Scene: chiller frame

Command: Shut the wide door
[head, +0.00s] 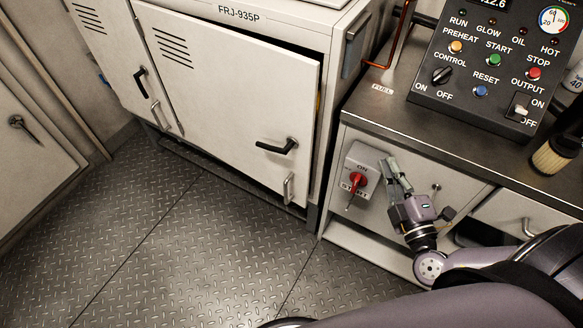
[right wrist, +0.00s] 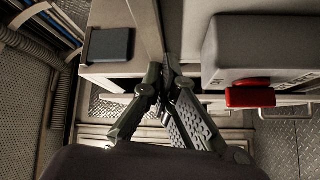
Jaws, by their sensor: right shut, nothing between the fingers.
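The wide door (head: 225,85) is the large off-white panel with vent slots on the cabinet marked FRJ-935P. It stands slightly ajar, with a dark gap along its right edge. It carries a black lever handle (head: 277,146) and a metal pull (head: 288,188) below it. My right gripper (head: 388,165) is to the right of the door, apart from it, in front of the counter's front panel and beside the red switch. It is shut and empty; its closed fingers also show in the right wrist view (right wrist: 168,65). My left gripper is out of view.
A grey switch box (head: 364,163) with a red rotary switch (head: 358,181) sits close left of my right gripper. The control panel (head: 483,65) stands on the counter (head: 440,130). A narrower door (head: 108,45) is left of the wide one. Treadplate floor (head: 170,230) in front is clear.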

